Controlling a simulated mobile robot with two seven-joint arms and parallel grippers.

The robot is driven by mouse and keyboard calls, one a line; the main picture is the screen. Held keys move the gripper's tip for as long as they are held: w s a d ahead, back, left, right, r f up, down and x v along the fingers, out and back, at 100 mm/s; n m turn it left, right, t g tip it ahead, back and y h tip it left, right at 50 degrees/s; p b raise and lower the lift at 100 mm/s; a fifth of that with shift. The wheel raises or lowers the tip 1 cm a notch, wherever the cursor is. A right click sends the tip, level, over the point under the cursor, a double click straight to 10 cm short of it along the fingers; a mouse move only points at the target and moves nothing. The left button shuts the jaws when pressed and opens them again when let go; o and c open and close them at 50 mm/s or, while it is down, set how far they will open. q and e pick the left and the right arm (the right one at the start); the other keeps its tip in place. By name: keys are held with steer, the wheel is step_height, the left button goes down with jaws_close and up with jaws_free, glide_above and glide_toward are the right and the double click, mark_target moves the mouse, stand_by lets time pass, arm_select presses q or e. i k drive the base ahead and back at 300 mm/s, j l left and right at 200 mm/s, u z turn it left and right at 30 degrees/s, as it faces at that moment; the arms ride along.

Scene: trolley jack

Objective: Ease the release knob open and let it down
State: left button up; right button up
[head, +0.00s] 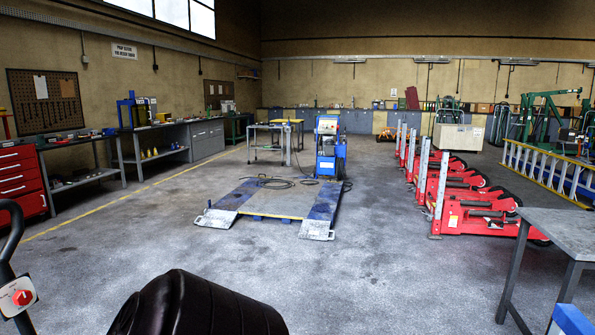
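A red release knob (22,297) sits on a pale plate at the lower left edge of the head view. The plate is on a dark upright handle (10,245) with a curved top, cut off by the left edge. The jack body below the handle is out of view, so its height cannot be told. Neither my left nor my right gripper is in view. A large dark rounded shape fills part of the bottom edge; I cannot tell what it is.
A low platform lift (270,203) with ramps lies mid-floor, with a blue cabinet unit (330,150) behind it. Red wheeled machines (480,215) stand in a row at right. A grey table (555,235) is at near right. Open floor lies between.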

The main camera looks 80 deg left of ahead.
mark_target(21, 296)
steer(key=u, duration=0.45)
steer(key=l+u, duration=0.1)
steer(key=u, duration=0.4)
steer(key=l+u, duration=0.1)
steer(key=u, duration=0.8)
steer(key=l+u, duration=0.1)
steer(key=u, duration=0.85)
steer(key=j+u, duration=0.1)
steer(key=u, duration=0.4)
steer(key=i+u, duration=0.15)
steer(key=u, duration=0.3)
steer(key=i+j+u, duration=0.1)
steer(key=u, duration=0.4)
